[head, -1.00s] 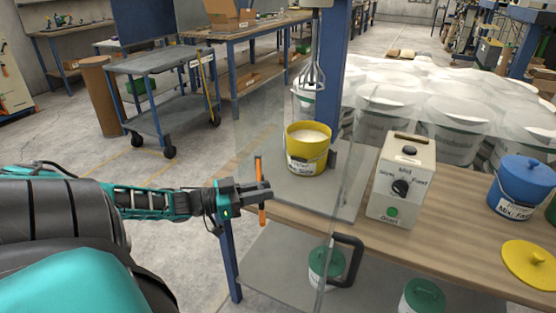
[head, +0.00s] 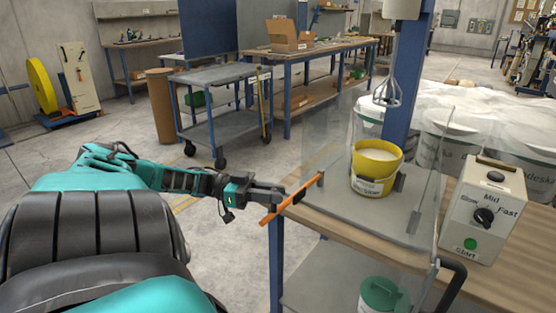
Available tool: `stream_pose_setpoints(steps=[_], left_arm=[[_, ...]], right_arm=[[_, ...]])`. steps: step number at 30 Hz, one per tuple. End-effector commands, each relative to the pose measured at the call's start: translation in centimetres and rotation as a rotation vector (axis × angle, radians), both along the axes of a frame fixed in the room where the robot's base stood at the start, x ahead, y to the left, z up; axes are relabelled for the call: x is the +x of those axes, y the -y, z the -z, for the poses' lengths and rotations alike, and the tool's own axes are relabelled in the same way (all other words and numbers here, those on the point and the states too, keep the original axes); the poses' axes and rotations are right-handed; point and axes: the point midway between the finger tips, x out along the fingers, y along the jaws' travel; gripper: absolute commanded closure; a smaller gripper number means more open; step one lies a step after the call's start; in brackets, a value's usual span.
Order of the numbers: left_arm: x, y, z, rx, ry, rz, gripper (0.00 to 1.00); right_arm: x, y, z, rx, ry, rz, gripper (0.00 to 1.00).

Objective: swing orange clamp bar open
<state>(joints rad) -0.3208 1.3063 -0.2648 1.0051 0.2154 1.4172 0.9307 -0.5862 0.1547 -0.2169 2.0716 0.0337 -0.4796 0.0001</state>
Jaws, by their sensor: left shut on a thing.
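The orange clamp bar (head: 290,204) is at the left side of the mixing stand, at the table's left edge. The yellow bucket (head: 376,163) with pale contents stands on the grey base plate (head: 330,199) behind clear panels. My right gripper is not in the head view.
A clear guard with a black handle (head: 452,285) stands in front of the bucket. A whisk (head: 388,88) hangs above it. A control box (head: 484,211) stands to the right. A green-lidded tub (head: 383,296) is below.

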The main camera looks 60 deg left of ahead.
Motion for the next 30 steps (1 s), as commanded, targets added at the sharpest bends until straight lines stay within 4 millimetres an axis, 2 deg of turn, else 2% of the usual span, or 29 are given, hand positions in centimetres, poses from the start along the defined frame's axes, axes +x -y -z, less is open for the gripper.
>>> stream_pose_setpoints(steps=[14,15,20,30], left_arm=[[0.11,-0.44,-0.11,0.003,0.003,-0.008,1.0],[0.11,-0.45,-0.11,0.003,0.003,-0.008,0.77],[0.09,-0.41,-0.11,0.002,0.004,-0.007,0.62],[-0.36,-0.75,-0.02,0.002,0.001,-0.005,0.61]], right_arm=[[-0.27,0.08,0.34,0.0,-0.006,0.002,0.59],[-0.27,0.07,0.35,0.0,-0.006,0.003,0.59],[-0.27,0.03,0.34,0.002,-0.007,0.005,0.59],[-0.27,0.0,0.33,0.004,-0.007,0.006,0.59]])
